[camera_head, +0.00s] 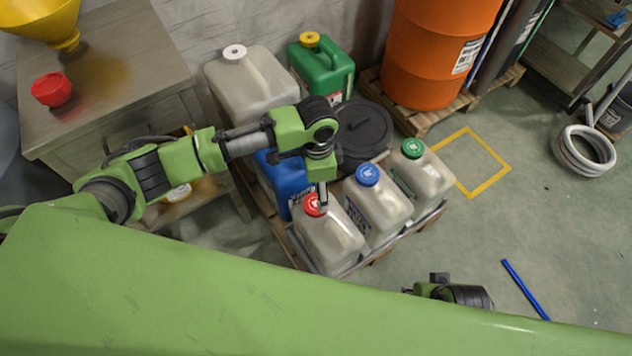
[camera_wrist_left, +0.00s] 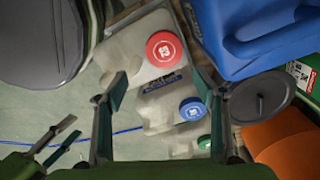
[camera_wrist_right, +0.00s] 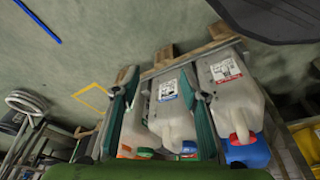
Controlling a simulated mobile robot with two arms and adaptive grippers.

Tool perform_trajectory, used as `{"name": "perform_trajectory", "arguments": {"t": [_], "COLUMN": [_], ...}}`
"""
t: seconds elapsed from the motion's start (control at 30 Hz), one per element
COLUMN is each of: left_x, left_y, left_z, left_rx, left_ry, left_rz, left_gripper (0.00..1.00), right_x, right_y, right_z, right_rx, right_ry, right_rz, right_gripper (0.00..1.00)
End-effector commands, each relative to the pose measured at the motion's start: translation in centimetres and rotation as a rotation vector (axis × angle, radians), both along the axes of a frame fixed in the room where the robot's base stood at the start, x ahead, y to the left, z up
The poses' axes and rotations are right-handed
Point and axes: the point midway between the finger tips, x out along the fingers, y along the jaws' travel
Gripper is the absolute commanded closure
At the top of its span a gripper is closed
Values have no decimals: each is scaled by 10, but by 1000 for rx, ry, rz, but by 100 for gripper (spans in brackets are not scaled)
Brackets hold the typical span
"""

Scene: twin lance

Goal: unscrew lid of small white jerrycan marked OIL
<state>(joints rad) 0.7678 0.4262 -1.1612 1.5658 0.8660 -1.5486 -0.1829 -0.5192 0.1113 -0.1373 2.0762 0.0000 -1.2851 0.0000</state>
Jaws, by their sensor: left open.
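Three small white jerrycans stand in a row on a pallet, with a red lid (camera_head: 314,205), a blue lid (camera_head: 368,175) and a green lid (camera_head: 412,149). I cannot read which one is marked OIL. My left gripper (camera_head: 321,193) is over the red-lidded can (camera_head: 332,238), close to its lid. In the left wrist view, the open fingers (camera_wrist_left: 164,100) stand apart, with the red lid (camera_wrist_left: 165,48) beyond and between them. My right gripper (camera_wrist_right: 158,110) is open and empty, facing the front of the cans; its wrist shows low in the head view.
A blue jerrycan (camera_head: 285,182), a larger white one (camera_head: 250,85) and a green one (camera_head: 325,68) stand behind. A dark round container (camera_head: 362,130) is beside the row. An orange drum (camera_head: 435,50) is farther back.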

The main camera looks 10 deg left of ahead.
Motion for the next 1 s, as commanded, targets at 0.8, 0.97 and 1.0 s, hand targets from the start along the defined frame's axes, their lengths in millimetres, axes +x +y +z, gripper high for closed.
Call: {"name": "perform_trajectory", "arguments": {"t": [0.8, 0.97, 1.0], "left_x": [5, 5, 5], "left_y": [9, 9, 9], "left_z": [-28, -32, -33], "left_rx": [25, 25, 25], "left_ry": [4, 4, 4], "left_rz": [-7, -7, -7], "left_gripper": [36, 36, 36], "right_x": [-13, 14, 20], "right_y": [-3, 4, 6], "right_z": [84, 86, 87], "right_rx": [4, 25, 30], "right_ry": [-59, -160, -186], "right_rz": [-5, 2, 4], "right_gripper": [60, 60, 60]}}
